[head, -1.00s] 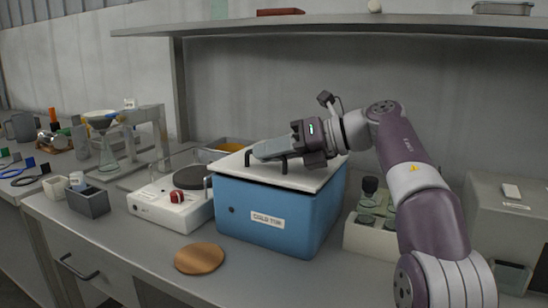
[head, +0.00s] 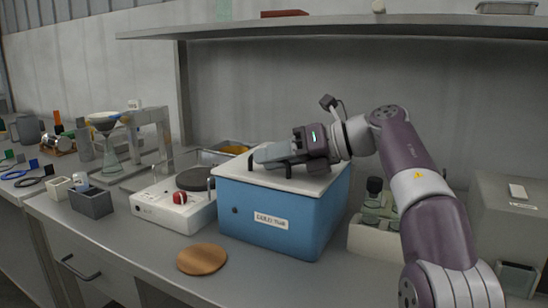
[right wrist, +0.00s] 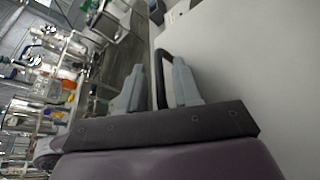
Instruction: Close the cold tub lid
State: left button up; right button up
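The cold tub (head: 270,215) is a blue box with a label on its front, standing on the bench. Its pale lid (head: 318,178) lies flat across the top and looks down on the rim. A black bar handle (right wrist: 160,78) stands up from the lid. My right gripper (head: 268,155) is low over the lid at the handle. In the right wrist view my right gripper's fingers (right wrist: 158,68) stand apart on either side of the handle, with a gap visible beside it. The gripper hides part of the handle in the head view. My left gripper is out of view.
A white hotplate (head: 172,208) with a red knob stands left of the tub. A round wooden disc (head: 202,259) lies in front. A pale rack with dark-capped bottles (head: 375,240) is close on the right. A shelf (head: 350,27) runs above.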

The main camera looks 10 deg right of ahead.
jog(key=p+v, duration=0.3)
jog(key=v, duration=0.9)
jog(key=shift+s+d, duration=0.2)
jog(key=shift+d, duration=0.1)
